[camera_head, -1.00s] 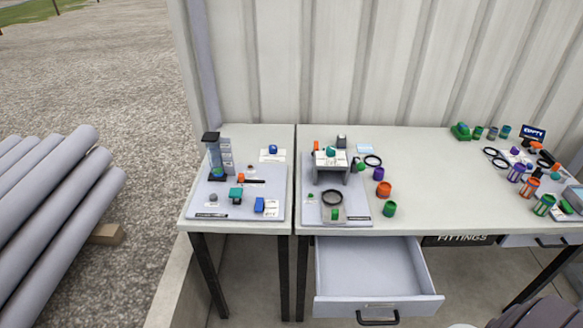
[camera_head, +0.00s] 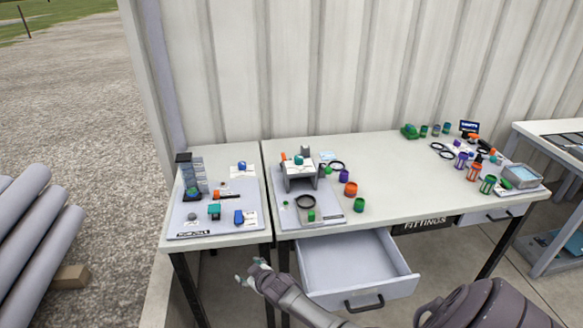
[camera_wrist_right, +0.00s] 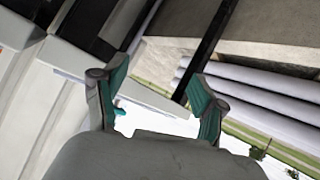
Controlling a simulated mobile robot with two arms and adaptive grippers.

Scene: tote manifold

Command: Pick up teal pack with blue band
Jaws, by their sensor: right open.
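No pack can be clearly made out as teal with a blue band at this size. A small teal piece (camera_head: 214,211) sits on the left grey board (camera_head: 228,230), beside a blue piece (camera_head: 239,217). A small teal-blue piece (camera_head: 299,160) is on top of the grey stand (camera_head: 288,170) on the second board. My right gripper (camera_head: 250,272) is open and empty, low in front of the tables, apart from all of these pieces. Its two teal-padded fingers are spread in the right wrist view (camera_wrist_right: 160,85). My left gripper is not in view.
An open grey drawer (camera_head: 352,262) juts out to the right of my right gripper. Dark table legs (camera_head: 188,285) stand to its left. Green, orange and purple cups (camera_head: 351,189) stand on the long table (camera_head: 395,165), with a bare stretch at its middle.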

